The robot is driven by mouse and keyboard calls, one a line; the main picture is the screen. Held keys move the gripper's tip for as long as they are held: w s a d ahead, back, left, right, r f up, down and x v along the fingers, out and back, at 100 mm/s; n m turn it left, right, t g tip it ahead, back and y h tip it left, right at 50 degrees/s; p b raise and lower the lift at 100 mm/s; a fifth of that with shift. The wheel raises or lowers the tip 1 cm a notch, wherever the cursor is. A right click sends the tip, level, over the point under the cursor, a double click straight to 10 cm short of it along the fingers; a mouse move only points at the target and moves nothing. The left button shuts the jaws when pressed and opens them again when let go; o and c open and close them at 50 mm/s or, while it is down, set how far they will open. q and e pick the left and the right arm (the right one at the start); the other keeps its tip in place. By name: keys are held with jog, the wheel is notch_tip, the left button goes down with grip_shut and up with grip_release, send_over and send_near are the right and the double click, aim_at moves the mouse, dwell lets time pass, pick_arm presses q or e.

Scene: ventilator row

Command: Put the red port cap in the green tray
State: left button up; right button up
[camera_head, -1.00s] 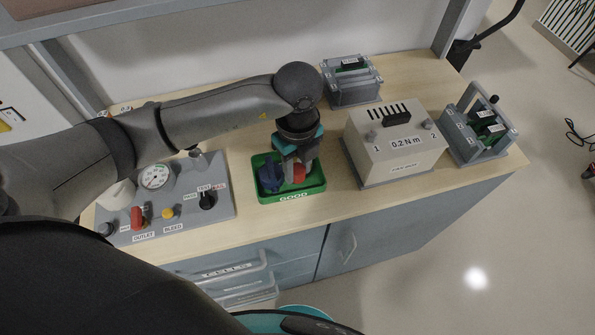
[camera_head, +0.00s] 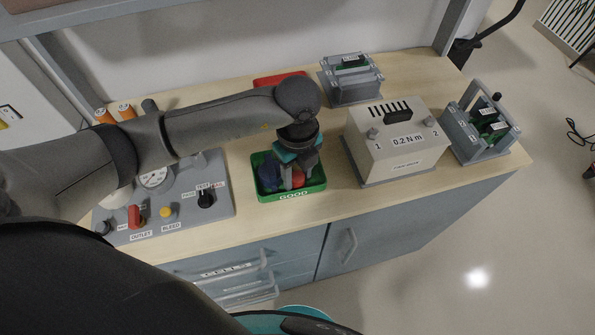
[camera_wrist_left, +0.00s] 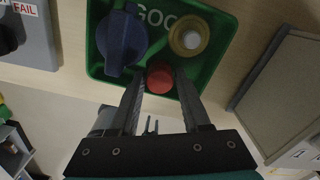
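The green tray (camera_head: 291,196), labelled GOOD, sits on the bench left of the beige box. The red port cap (camera_head: 298,179) is at the tray, low between the fingertips of my left gripper (camera_head: 297,175). In the left wrist view the red port cap (camera_wrist_left: 160,76) shows between the fingertips (camera_wrist_left: 159,82), with a finger close against each side. The left gripper looks shut on it. Whether the cap touches the tray floor is hard to tell. My right gripper is not in view.
The tray also holds a blue knobbed part (camera_wrist_left: 122,40) and a yellowish round part (camera_wrist_left: 189,37). The beige 0.2 N·m box (camera_head: 388,150) stands right of it, the grey gauge panel (camera_head: 215,210) left. A red tray (camera_head: 277,79) lies behind my arm.

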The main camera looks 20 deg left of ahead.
aim_at(298, 177)
pick_arm(q)
jog(key=shift+o, duration=1.3)
jog(key=shift+r, duration=0.3)
notch_tip(298, 177, up, 13)
jog(key=p, duration=0.1)
jog(key=shift+f+p, duration=0.15)
jog(key=shift+p, duration=0.2)
jog(key=shift+f, duration=0.1)
